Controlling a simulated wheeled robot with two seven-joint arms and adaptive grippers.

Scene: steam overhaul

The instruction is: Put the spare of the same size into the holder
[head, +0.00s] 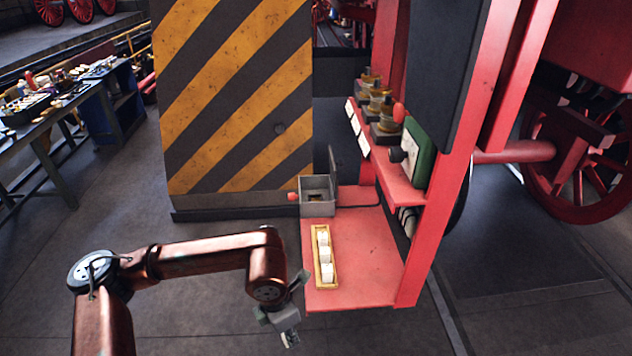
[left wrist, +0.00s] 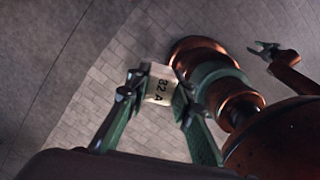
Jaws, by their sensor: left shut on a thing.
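My left gripper (head: 289,333) is shut on a white block-shaped spare (left wrist: 160,84), held in the air in front of the red shelf. In the left wrist view its dark marking reads "32 A", and a green finger presses on each side. A small grey box (head: 318,209) with its lid raised stands at the back left of the shelf; it looks like the holder, and its inside is too small to make out. A yellow tray (head: 334,284) holds white spares (head: 324,255) in a row; their markings are unreadable. My right gripper (left wrist: 263,48) shows small and open, with nothing visible in it.
The red shelf (head: 370,262) is bare right of the tray. A striped cabinet (head: 235,100) stands behind. A workbench (head: 60,105) is far left.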

